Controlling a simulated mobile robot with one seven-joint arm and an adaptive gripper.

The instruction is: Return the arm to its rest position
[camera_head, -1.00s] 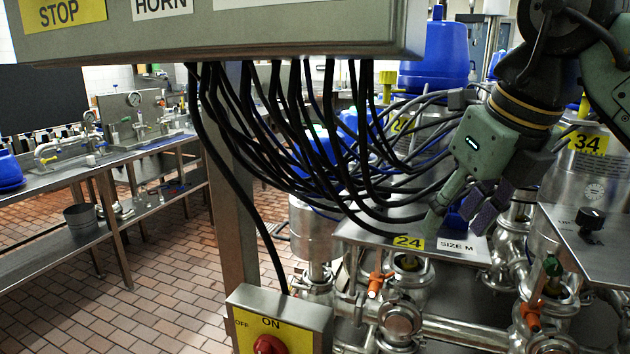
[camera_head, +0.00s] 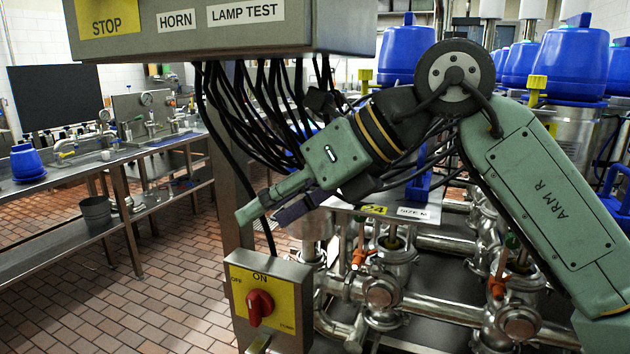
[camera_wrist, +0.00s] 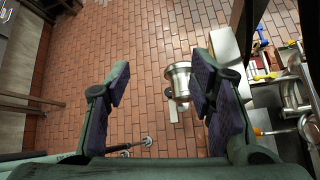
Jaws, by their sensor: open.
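My gripper (camera_head: 262,214) is in front of the valve matrix in the head view, pointing left and down. Its fingers lie just above the switch box (camera_head: 268,300) with the red knob, in the picture. My folded arm, marked ARM R, spans the right half of the head view and hides part of the valves.
A control box (camera_head: 220,30) with black cables hangs above my gripper. A steel post (camera_head: 232,160) stands behind it. Steel pipes and valves (camera_head: 382,292) with orange handles are below. A workbench (camera_head: 90,165) is at left. Open floor (camera_head: 120,310) lies between.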

